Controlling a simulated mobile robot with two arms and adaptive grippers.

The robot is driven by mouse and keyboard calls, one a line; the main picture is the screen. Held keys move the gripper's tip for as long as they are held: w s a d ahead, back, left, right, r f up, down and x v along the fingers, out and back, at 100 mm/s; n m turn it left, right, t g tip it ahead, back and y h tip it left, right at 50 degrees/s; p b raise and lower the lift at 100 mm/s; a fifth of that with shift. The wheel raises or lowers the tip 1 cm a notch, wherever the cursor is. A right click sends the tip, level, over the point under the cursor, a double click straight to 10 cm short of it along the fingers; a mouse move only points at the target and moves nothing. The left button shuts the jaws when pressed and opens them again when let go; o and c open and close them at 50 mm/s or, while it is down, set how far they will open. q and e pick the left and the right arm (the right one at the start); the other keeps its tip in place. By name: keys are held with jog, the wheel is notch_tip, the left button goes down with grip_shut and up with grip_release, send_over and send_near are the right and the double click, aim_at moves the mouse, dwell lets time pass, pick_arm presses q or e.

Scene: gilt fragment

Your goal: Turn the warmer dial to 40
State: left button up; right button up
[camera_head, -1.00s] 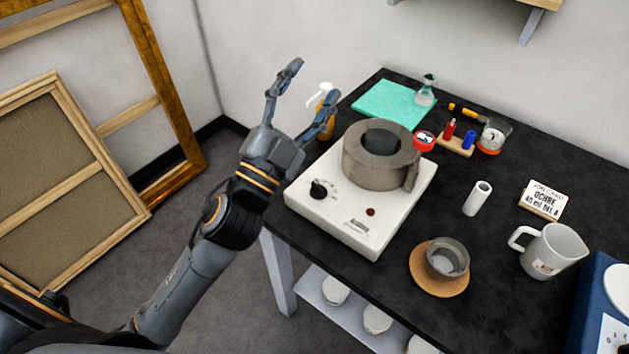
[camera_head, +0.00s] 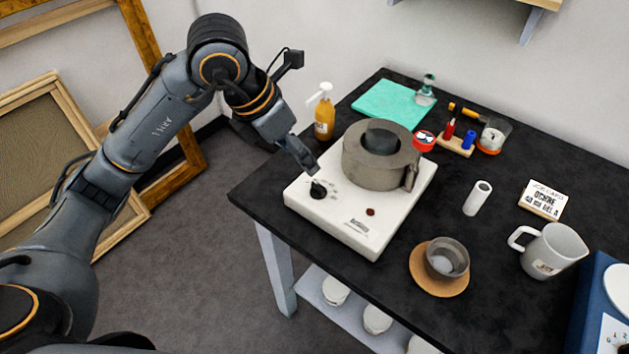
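The warmer (camera_head: 333,224) is a white box with a grey round pot holder (camera_head: 376,168) on top. Its black dial (camera_head: 318,189) is at the front left of the top face, with small marks around it that are too small to read. My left gripper (camera_head: 311,172) points down just above and behind the dial, close to it. Its fingers appear close together, but their gap is hidden from this angle. Contact with the dial cannot be made out. My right gripper is not in view.
A pump bottle (camera_head: 324,118) stands behind the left gripper. A green mat (camera_head: 393,103) lies at the back. A grey cup on a cork coaster (camera_head: 424,283), a white tube (camera_head: 477,198) and a white jug (camera_head: 552,251) stand right of the warmer.

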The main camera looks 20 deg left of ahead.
aim_at(317, 186)
pick_arm(q)
jog(key=shift+y, duration=0.3)
jog(key=x, duration=0.4)
jog(key=p+x, duration=0.1)
jog(key=x, duration=0.4)
jog(key=a+x, duration=0.1)
jog(key=x, duration=0.3)
jog(key=shift+w+f+p, duration=0.25)
jog(key=shift+f+p, duration=0.1)
jog(key=c, duration=1.1)
jog(key=shift+a, duration=0.1)
jog(key=shift+c, duration=0.2)
